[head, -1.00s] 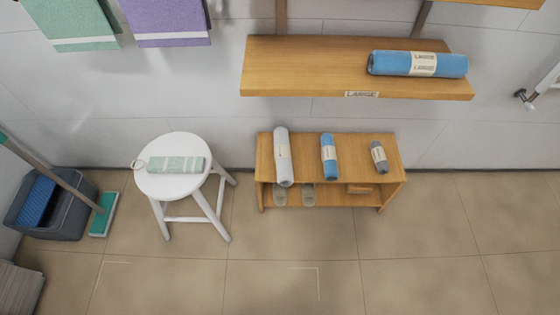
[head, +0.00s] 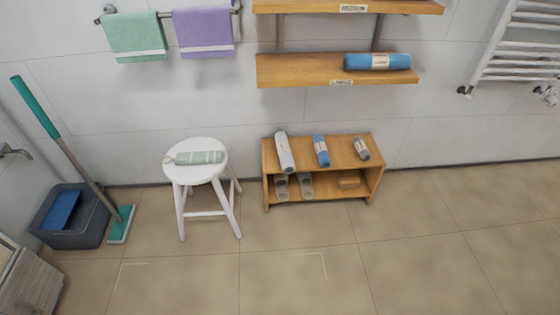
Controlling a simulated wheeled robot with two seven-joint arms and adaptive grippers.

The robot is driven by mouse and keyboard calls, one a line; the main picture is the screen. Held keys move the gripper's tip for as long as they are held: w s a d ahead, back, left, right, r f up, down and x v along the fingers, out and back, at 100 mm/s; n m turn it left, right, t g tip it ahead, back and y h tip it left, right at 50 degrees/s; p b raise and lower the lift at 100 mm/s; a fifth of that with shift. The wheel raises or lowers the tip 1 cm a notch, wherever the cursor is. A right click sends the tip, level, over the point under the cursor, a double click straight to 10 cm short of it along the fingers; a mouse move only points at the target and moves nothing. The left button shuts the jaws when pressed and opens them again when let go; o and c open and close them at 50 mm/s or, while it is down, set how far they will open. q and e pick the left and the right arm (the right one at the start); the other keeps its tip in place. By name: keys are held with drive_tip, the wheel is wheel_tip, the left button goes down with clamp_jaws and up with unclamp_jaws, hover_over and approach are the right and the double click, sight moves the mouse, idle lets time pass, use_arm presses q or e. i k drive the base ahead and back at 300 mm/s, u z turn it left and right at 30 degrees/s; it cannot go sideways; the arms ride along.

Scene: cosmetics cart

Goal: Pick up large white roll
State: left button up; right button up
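The large white roll (head: 285,154) lies on the left part of the top of a low wooden bench (head: 268,158). It has a pale label band around its middle and points from the wall toward the front edge. A smaller blue roll (head: 321,152) lies to its right, and a small grey roll (head: 361,149) lies further right. Neither of my grippers shows in the head view.
A wall shelf (head: 300,70) with a large blue roll (head: 377,62) hangs above. Slippers (head: 293,186) sit on the lower shelf. A mop bucket (head: 75,218) stands far left. The front floor is clear.

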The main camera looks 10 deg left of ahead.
sight(284, 149)
drive_tip(key=u, duration=0.7)
drive_tip(key=i, duration=0.55)
drive_tip(key=u, duration=0.8)
drive_tip(key=i, duration=1.5)
drive_tip(key=z, duration=0.85)
